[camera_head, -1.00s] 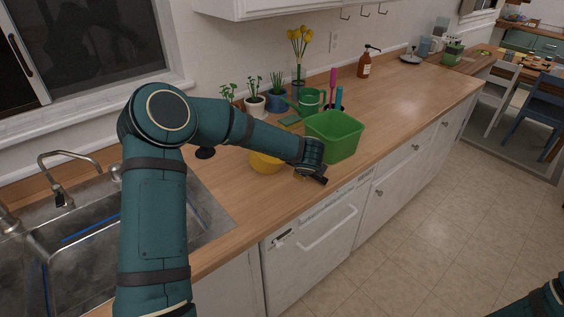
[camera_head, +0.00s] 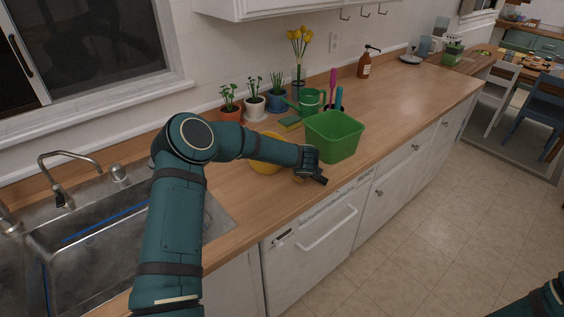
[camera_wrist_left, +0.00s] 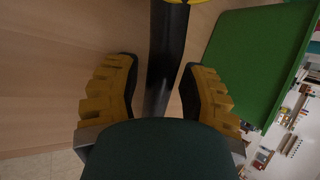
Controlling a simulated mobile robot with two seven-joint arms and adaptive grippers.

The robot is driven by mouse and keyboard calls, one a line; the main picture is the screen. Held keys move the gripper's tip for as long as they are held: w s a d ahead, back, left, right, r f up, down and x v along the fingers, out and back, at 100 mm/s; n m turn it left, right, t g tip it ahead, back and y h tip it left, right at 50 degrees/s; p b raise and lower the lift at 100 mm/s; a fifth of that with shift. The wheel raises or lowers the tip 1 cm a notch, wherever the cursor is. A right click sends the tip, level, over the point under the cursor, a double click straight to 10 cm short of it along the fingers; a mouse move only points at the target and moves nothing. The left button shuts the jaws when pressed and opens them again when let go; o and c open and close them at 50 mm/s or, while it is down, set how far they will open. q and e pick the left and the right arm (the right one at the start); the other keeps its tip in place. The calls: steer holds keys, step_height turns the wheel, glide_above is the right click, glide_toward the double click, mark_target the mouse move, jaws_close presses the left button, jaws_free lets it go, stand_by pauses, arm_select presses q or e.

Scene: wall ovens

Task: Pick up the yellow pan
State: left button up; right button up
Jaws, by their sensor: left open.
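The yellow pan (camera_head: 262,165) lies on the wooden counter, partly hidden behind my left arm in the head view. In the left wrist view only a bit of its yellow rim shows at the top edge, with its black handle (camera_wrist_left: 168,60) running down from it. My left gripper (camera_head: 318,179) is beside the pan near the counter's front edge. In the wrist view its yellow-padded fingers (camera_wrist_left: 158,72) are apart, one on each side of the handle, with gaps visible. My right gripper is out of view.
A green tub (camera_head: 333,137) stands right beside the left gripper; its wall (camera_wrist_left: 245,65) also shows close by in the wrist view. Potted plants and a sponge (camera_head: 290,123) are behind. The sink (camera_head: 95,235) is at left. The counter's right stretch is mostly clear.

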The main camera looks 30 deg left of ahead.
arm_select(q)
steer(key=shift+c, duration=0.4)
jaws_close()
